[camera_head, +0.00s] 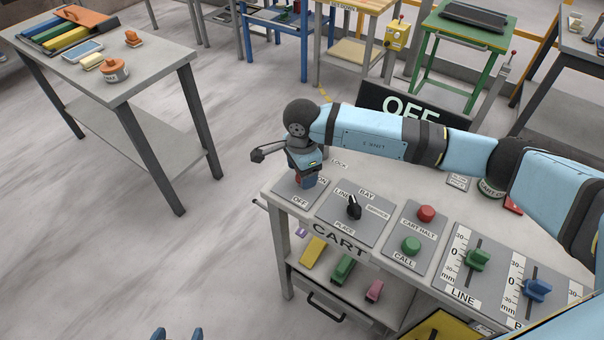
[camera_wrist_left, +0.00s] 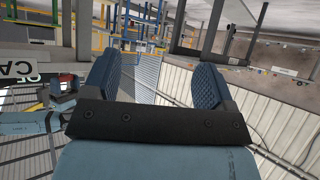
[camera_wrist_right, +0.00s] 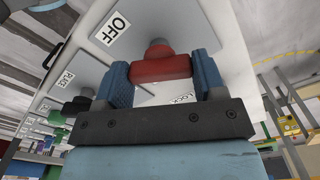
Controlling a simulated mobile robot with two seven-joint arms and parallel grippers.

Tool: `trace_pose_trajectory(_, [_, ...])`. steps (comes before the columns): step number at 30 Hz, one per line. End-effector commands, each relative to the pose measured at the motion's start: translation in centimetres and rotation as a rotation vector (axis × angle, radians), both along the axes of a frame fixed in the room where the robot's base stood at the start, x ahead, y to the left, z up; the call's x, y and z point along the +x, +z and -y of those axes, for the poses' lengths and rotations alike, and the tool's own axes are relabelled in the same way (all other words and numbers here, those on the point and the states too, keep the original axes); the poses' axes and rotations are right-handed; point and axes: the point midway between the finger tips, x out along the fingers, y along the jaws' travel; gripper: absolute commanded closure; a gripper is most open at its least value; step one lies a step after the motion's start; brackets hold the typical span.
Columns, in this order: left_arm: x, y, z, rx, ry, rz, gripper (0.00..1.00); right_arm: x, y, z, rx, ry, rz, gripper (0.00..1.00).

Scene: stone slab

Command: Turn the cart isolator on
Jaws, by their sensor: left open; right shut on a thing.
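The cart isolator is a red handle (camera_wrist_right: 160,68) on a grey plate at the left end of the cart panel. Labels OFF (camera_wrist_right: 110,28) and LOCK (camera_wrist_right: 183,98) show around it; an ON label, partly covered, shows in the head view (camera_head: 321,181). My right gripper (camera_head: 304,182) points down at the isolator and is shut on the red handle, one blue finger at each end in the right wrist view. Which label the handle points to is unclear. A dark sign (camera_head: 397,105) behind the arm reads OFF. My left gripper (camera_head: 178,334) is open and empty, low in the head view, away from the panel.
Beside the isolator are a black selector knob (camera_head: 354,207), a red button (camera_head: 426,213), a green button (camera_head: 411,245), and green (camera_head: 478,259) and blue (camera_head: 537,290) sliders. A side table (camera_head: 150,58) stands at the left. The floor between is clear.

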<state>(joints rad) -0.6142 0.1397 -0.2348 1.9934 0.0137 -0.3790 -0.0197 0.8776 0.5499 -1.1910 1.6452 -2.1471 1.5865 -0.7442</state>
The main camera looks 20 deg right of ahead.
Motion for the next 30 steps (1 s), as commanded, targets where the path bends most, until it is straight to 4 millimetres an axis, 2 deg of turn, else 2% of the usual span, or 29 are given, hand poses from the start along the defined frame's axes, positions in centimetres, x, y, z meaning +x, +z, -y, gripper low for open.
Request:
trace_pose_trajectory(1, [0.0, -0.6, 0.0, -0.002, 0.001, -0.004, 0.22, 0.0, -0.2, 0.0, -0.001, -0.042, 0.002, 0.60])
trace_pose_trajectory(18, [0.2, -2.2, 0.3, -0.021, 0.012, -0.023, 0.22, 0.0, -0.1, 0.1, -0.001, -0.584, 0.002, 0.60])
trace_pose_trajectory(30, [0.5, -2.6, 0.4, -0.031, 0.019, -0.029, 0.22, 0.0, -0.1, 0.0, 0.000, -0.907, 0.001, 0.60])
